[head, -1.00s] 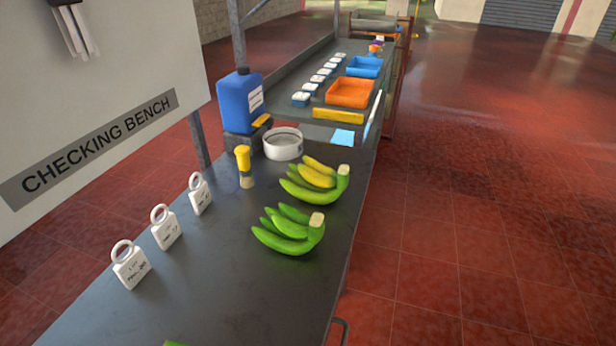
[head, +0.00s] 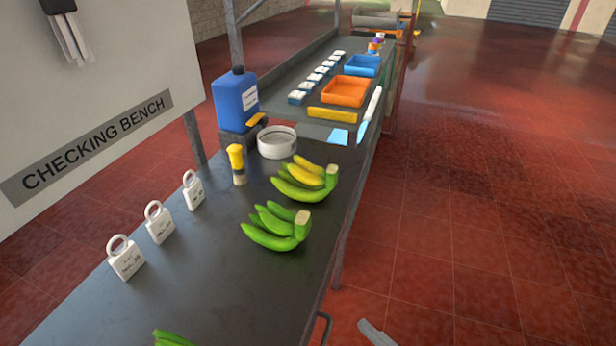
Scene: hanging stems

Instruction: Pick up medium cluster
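Three banana clusters lie on the dark bench. The farthest cluster (head: 305,183) has green and yellow fingers, with its cut crown to the right. A green cluster (head: 277,226) lies nearer, its pale cut crown at the upper right. A third green cluster (head: 172,339) is cut off by the bottom edge of the view, so its size is hidden. I cannot tell for sure which one is the medium cluster.
White ring-topped weights (head: 160,223) stand along the bench's left side. A yellow-capped bottle (head: 237,165), a white bowl (head: 277,143) and a blue jug (head: 236,100) stand behind. Orange (head: 346,92) and blue trays (head: 362,66) are farther off. Red floor is open at right.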

